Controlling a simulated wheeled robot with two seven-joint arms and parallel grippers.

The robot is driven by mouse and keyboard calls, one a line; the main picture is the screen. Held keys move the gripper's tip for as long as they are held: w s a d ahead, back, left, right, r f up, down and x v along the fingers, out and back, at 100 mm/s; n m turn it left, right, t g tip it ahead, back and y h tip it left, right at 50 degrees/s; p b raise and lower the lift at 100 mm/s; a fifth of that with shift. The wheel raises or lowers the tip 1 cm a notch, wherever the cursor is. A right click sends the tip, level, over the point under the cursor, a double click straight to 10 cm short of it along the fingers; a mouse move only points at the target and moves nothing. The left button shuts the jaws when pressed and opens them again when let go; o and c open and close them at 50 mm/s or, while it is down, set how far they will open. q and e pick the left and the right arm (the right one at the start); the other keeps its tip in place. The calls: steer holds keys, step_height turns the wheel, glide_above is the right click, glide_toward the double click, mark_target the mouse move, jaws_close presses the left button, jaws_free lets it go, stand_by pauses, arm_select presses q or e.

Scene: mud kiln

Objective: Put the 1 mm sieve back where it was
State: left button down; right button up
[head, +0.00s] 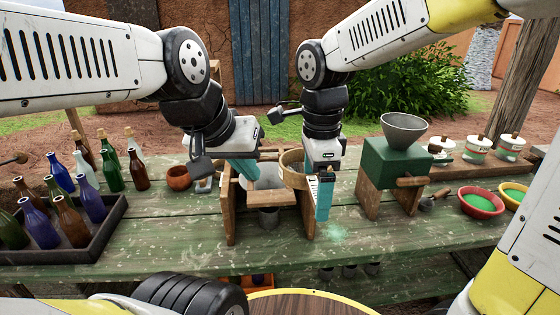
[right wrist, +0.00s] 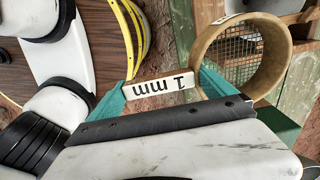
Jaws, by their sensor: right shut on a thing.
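The 1 mm sieve is a round tan wooden ring with a wire mesh (right wrist: 236,58); in the head view part of its rim (head: 292,160) shows behind my right gripper. My right gripper (head: 322,205) is shut on the sieve's white handle tab, marked "1 mm" (right wrist: 160,88), in the right wrist view. The sieve is at the right side of a wooden stand (head: 229,212); I cannot tell whether it touches the stand. My left gripper (head: 240,170) is at the stand's left side, by a pale vessel (head: 268,178); its fingers are partly hidden.
A green mill with a grey funnel (head: 404,128) stands further right, near bowls of green powder (head: 482,202). A bottle crate (head: 98,244) is at the left.

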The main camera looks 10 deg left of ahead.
glide_above(270, 191)
steer(key=shift+f, duration=2.5)
steer(key=shift+f, duration=0.2)
steer(key=o, duration=1.1)
steer(key=shift+f, duration=0.1)
steer(key=shift+o, duration=0.4)
